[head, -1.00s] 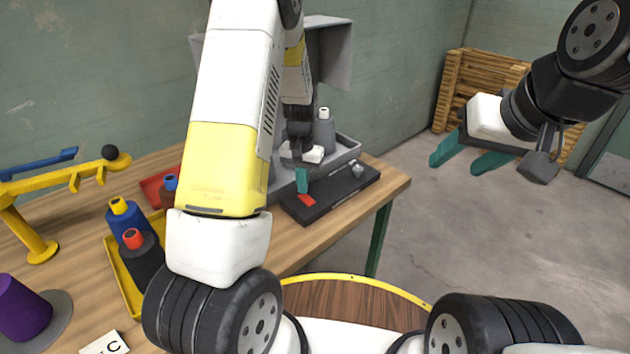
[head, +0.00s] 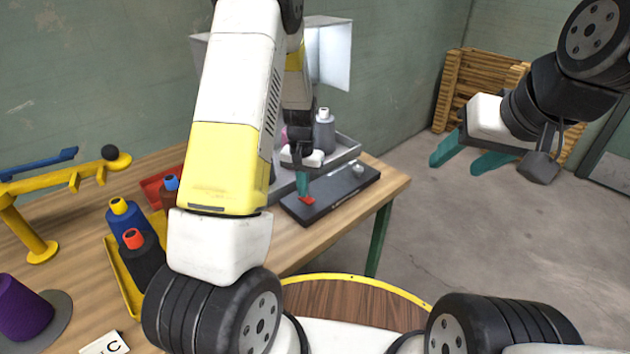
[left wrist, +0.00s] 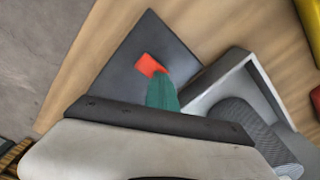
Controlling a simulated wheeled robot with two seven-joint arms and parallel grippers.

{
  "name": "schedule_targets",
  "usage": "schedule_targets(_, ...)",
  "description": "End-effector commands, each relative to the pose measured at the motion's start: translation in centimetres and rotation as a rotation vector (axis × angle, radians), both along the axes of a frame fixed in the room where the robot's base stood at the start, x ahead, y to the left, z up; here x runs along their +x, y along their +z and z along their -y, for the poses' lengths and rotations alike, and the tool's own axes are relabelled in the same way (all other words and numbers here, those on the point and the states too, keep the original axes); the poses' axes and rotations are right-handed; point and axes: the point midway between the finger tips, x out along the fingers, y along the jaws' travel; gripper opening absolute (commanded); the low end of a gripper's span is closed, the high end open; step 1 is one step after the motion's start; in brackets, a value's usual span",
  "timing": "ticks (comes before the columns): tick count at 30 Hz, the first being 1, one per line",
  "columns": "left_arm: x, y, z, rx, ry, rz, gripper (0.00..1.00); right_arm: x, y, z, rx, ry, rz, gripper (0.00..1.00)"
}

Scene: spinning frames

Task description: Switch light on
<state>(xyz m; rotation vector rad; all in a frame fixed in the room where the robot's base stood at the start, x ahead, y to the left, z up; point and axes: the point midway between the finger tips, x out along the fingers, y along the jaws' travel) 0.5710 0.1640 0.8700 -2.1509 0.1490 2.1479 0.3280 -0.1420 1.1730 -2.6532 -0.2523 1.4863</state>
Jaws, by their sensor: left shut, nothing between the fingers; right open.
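A flat black switch box (head: 334,196) lies on the wooden table near its right end. It carries a red switch (head: 308,200) and a grey knob. My left gripper (head: 303,186) is shut and empty, pointing down with its teal fingertips at the red switch, seemingly touching it. In the left wrist view the teal fingertips (left wrist: 160,94) reach the lower edge of the red switch (left wrist: 150,65) and hide part of it. The grey light hood (head: 330,52) behind is brightly lit inside. My right gripper (head: 474,160) is open and empty in the air at the right, away from the table.
A grey tray (head: 346,150) with a grey spool stands behind the switch box. Yellow and red trays with bobbins, a yellow stand (head: 40,252) and a purple cone (head: 20,308) are on the left. Wooden pallets (head: 470,85) lean at the back wall; the floor at right is clear.

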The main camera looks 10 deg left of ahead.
Motion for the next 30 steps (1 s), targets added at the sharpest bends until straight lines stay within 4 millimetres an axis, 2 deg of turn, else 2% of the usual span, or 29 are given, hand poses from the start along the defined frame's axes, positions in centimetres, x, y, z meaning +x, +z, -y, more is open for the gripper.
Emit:
schedule_targets(5, 0.0, 0.6, 0.0, 0.0, -0.001, 0.0, 0.0, 0.0, 0.0, 0.0, 0.0, 0.0, 0.0, 0.54)
schedule_targets(24, 0.0, 5.8, 0.0, 0.0, -0.001, 0.001, 0.0, 0.0, 0.0, 0.0, 0.0, 0.0, 0.0, 0.54)
schedule_targets(30, 0.0, 6.9, 0.0, 0.0, -0.001, -0.001, 0.0, 0.0, 0.0, 0.0, 0.0, 0.0, 0.0, 0.54)
